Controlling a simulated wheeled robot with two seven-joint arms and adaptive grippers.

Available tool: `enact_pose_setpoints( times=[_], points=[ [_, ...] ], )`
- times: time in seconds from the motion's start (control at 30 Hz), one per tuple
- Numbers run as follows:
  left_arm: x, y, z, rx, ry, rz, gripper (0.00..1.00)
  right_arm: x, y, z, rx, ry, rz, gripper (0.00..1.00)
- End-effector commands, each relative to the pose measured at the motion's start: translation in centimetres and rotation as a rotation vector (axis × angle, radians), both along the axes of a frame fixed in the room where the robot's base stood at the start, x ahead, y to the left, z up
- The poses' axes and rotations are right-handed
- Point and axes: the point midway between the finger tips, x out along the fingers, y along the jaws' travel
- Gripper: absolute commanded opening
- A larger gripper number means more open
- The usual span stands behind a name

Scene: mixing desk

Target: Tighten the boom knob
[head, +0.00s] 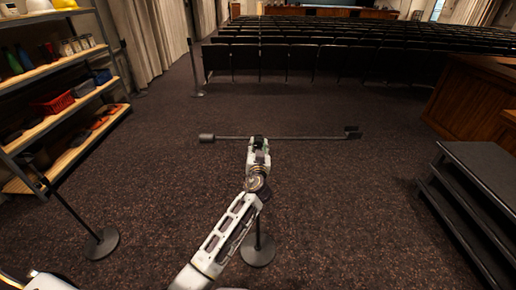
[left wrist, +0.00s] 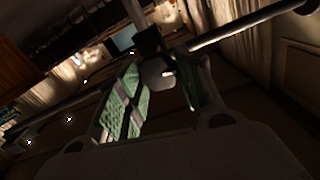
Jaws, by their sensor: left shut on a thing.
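The boom (head: 310,137) lies nearly level across the middle of the head view, with a grey cylindrical counterweight (head: 207,138) at its left end and a dark clip-like piece (head: 352,132) at its right end. My left gripper (head: 258,146) is at the boom's pivot, on the near side. In the left wrist view, its green-padded fingers stand on either side of the grey rounded boom knob (left wrist: 158,75) and are shut on it. A dark clamp block (left wrist: 148,40) sits just behind the knob. My arm hides much of the stand's pole. My right gripper is out of view.
The stand's round base (head: 258,252) is on the carpet below my arm. Another pole with a round base (head: 102,243) stands at the left, near a loaded shelf (head: 62,123). Dark steps (head: 485,170) are at the right. Seat rows (head: 290,60) fill the back.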

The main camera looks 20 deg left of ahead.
Motion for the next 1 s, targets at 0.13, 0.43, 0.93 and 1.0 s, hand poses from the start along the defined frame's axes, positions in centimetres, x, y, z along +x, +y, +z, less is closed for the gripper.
enact_pose_setpoints(
  times=[0.13, 0.43, 0.93, 1.0],
  points=[
    [0.0, 0.0, -0.1, 0.084, 0.025, 0.0, 0.12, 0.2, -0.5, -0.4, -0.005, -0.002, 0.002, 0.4],
    [0.0, -0.1, -0.2, 0.284, 0.085, 0.0, 0.12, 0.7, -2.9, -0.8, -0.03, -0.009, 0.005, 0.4],
    [0.1, -0.3, -0.2, 0.655, 0.193, -0.001, 0.12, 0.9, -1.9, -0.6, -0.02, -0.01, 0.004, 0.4],
    [0.1, -0.3, -0.2, 0.712, 0.21, -0.001, 0.12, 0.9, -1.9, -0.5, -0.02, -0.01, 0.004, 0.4]
  ],
)
